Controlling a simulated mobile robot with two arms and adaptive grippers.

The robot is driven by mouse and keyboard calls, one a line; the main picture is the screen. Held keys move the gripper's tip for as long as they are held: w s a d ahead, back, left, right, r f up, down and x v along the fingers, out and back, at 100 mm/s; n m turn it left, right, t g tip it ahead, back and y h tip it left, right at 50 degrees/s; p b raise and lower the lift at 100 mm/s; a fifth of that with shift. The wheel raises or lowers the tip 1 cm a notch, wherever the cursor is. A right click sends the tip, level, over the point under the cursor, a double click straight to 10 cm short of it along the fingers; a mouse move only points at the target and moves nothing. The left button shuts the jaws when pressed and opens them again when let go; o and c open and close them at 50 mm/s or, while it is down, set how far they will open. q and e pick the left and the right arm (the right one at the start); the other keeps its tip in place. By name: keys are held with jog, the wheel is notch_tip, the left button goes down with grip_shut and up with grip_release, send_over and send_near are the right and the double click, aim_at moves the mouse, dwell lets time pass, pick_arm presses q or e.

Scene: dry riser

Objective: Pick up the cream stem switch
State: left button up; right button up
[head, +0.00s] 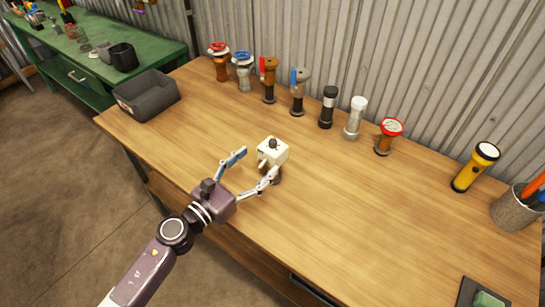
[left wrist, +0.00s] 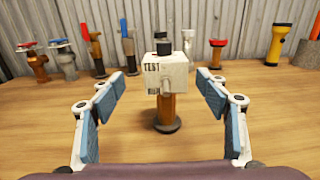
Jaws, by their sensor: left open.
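The cream stem switch (head: 271,151) is a boxy cream head with a dark knob on top, upright on the wooden workbench. In the left wrist view the cream stem switch (left wrist: 165,72) stands in the middle on a brown stem and dark round foot, with dark lettering on its face. My left gripper (head: 256,165) is open in front of it. In the left wrist view the fingers of my left gripper (left wrist: 160,92) stand one on each side of the switch, with gaps on both sides. My right gripper is not in view.
A row of several valves and stem fittings (head: 327,107) stands along the corrugated wall. A yellow torch (head: 467,174) and a tool pot (head: 512,208) are at right. A grey bin (head: 148,97) sits at the left end.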

aim_at(273, 150)
pick_arm(q)
jog(key=x, duration=0.2)
jog(key=p+x, duration=0.1)
jog(key=x, duration=0.2)
jog(key=shift+d, duration=0.55)
jog(key=shift+w+d, duration=0.25)
jog(key=shift+w, duration=0.15)
jog(key=shift+c, duration=0.2)
jog(key=c, duration=1.5)
jog(key=shift+r, duration=0.1)
jog(key=shift+c, duration=0.5)
jog(key=shift+r, duration=0.1)
